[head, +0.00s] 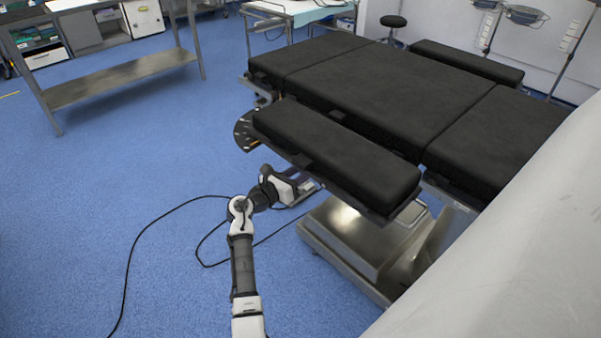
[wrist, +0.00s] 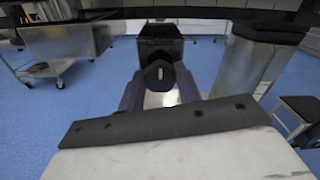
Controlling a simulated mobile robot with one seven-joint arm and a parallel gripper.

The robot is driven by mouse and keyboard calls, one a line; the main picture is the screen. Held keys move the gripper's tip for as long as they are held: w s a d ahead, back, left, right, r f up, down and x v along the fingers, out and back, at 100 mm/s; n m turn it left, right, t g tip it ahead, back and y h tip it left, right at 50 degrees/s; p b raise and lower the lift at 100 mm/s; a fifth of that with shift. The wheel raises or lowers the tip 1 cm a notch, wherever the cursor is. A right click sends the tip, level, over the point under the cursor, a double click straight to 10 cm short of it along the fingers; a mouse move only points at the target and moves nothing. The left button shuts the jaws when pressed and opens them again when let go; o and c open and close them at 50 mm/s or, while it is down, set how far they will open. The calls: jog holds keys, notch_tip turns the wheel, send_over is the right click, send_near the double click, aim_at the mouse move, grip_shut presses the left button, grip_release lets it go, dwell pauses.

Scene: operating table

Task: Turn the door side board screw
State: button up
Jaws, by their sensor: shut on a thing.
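The side board (head: 335,150) is a long black pad along the near side of the operating table (head: 380,85). My gripper (head: 312,186) is beneath its outer edge in the head view, where the screw is hidden. In the wrist view, the screw (wrist: 159,74) shows as a dark knob with a pale slot-like mark, below a dark block. The two purplish fingers of my gripper (wrist: 160,90) stand on either side of the knob and are shut on it.
The metal table base (head: 345,232) stands on the floor right of my gripper. Black cables (head: 150,228) lie on the blue floor. A steel bench (head: 120,80) stands at the back left. Floor on the left is mostly free.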

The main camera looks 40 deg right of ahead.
jog(key=shift+f+n+b, duration=0.15)
jog(key=shift+n+b, duration=7)
jog(key=shift+n, duration=0.85)
jog(key=shift+f+n+b, duration=0.15)
jog(key=shift+n+b, duration=6.95)
jog(key=shift+n, duration=0.9)
jog(key=o, duration=1)
